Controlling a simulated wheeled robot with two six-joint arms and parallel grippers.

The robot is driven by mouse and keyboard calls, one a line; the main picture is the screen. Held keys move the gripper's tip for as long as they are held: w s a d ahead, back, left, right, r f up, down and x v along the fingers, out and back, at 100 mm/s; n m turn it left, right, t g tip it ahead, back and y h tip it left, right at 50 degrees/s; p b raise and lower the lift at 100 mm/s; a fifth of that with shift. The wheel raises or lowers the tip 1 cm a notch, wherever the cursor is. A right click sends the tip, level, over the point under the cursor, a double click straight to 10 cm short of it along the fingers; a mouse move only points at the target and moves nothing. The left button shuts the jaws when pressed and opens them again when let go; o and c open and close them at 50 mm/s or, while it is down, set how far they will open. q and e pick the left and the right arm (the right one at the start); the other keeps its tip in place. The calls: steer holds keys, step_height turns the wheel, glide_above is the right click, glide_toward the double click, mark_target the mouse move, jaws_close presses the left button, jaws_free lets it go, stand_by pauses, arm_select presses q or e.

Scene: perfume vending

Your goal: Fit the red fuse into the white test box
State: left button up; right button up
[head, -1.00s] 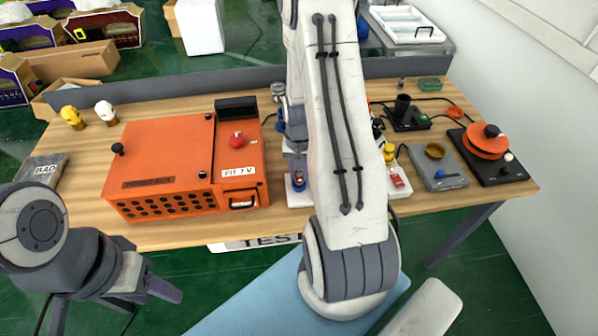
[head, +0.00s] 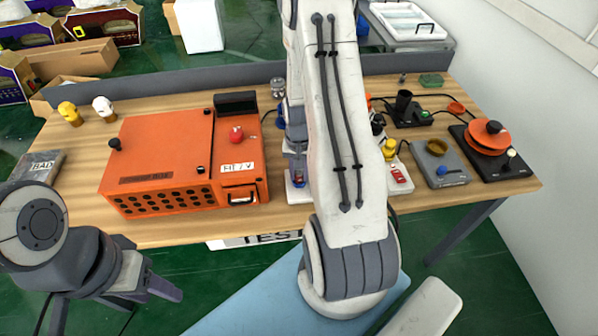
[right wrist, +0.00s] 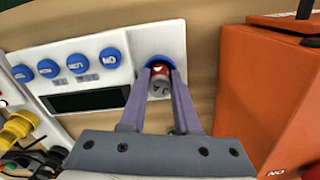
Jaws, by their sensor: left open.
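The white test box (right wrist: 95,52) fills the left and middle of the right wrist view, with blue knobs, a dark display and a blue-rimmed socket (right wrist: 161,61). In the head view its white left end (head: 298,194) shows beside my right arm, which hides much of it. The red fuse (right wrist: 159,80), with a white label, is at the socket. My right gripper (right wrist: 162,76) has its two purple fingers against the fuse's sides. How deep the fuse sits is hidden. My left gripper (head: 112,300) is open and empty at the lower left, off the table.
An orange power box (head: 160,150) stands left of the test box, close to my right gripper. A grey block marked BAD (head: 42,166) lies at the table's left end.

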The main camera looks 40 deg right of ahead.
steer(key=o, duration=0.4)
steer(key=shift+o, duration=0.2)
step_height(320, 180, up, 10)
steer(key=shift+r+b, duration=0.25)
steer(key=shift+b, duration=0.45)
